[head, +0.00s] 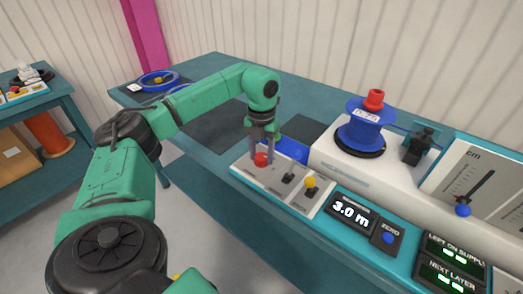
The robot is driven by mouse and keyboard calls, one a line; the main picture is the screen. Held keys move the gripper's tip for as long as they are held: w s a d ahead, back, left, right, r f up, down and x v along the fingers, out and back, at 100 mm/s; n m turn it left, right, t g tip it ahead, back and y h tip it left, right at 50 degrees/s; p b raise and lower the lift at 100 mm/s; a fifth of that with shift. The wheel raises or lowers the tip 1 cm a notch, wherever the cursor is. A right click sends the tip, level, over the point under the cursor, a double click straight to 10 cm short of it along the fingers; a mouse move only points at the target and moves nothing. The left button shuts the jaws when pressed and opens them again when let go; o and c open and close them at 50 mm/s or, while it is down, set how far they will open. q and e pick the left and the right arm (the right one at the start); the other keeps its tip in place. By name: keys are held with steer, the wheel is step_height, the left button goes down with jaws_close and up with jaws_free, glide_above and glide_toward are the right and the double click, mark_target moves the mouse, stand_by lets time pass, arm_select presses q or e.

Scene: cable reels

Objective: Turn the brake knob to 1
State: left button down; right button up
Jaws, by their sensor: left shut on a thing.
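A white control panel (272,177) sits on the bench and carries a red knob (261,160), a black lever (288,178) and a yellow-topped lever (310,183). My left gripper (261,152) points down over the panel's left end and is shut on the red knob, its fingers on either side of it. The markings around the knob are too small to read, so its setting cannot be told. No label naming the brake knob is legible. My right gripper is not in view.
A blue cable reel (361,128) with a red cap stands on a white machine right of the panel. A display (352,211) reads 3.0 m. A slider scale (470,185) is at the right. A blue ring (157,80) lies at the bench's far left end.

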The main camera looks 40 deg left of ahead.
arm_select(q)
steer(key=n+p, duration=0.1)
steer(key=n, duration=0.1)
steer(key=n+p, duration=0.1)
steer(key=n, duration=0.1)
steer(key=shift+r+n, duration=0.2)
steer(key=shift+n, duration=0.1)
steer(key=n+p, duration=0.2)
steer(key=n, duration=0.3)
steer(key=n+p, duration=0.2)
steer(key=n, duration=0.3)
steer(key=shift+n, duration=0.4)
steer(key=shift+a+n+p, duration=0.1)
steer(key=shift+n+p, duration=0.9)
steer(key=shift+n, duration=1.3)
steer(key=shift+f, duration=0.1)
steer(key=shift+c, duration=1.6)
jaws_free()
